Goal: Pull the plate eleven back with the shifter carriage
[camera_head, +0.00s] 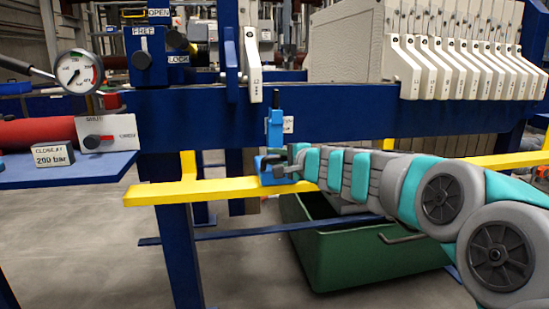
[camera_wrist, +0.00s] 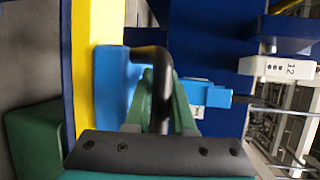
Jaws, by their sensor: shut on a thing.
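The light-blue shifter carriage (camera_head: 274,135) sits on the yellow rail, with an upright post reaching up in front of the dark blue beam. It also shows in the wrist view (camera_wrist: 112,85). My gripper (camera_head: 290,163) is shut on the carriage's black handle (camera_wrist: 150,55), with green fingers on both sides of it. A single pale plate (camera_head: 251,62) hangs just above the carriage, apart from the pack. In the wrist view a nearby plate end reads 12 (camera_wrist: 285,69). The plate pack (camera_head: 455,55) stands to the right across a gap. I cannot read which plate is eleven.
The yellow rail (camera_head: 155,194) runs along the press below the blue beam (camera_head: 180,103). A green bin (camera_head: 375,262) stands underneath. At left are a pressure gauge (camera_head: 79,72), a FREE/LOCK switch (camera_head: 148,58) and a shut lever panel (camera_head: 107,133).

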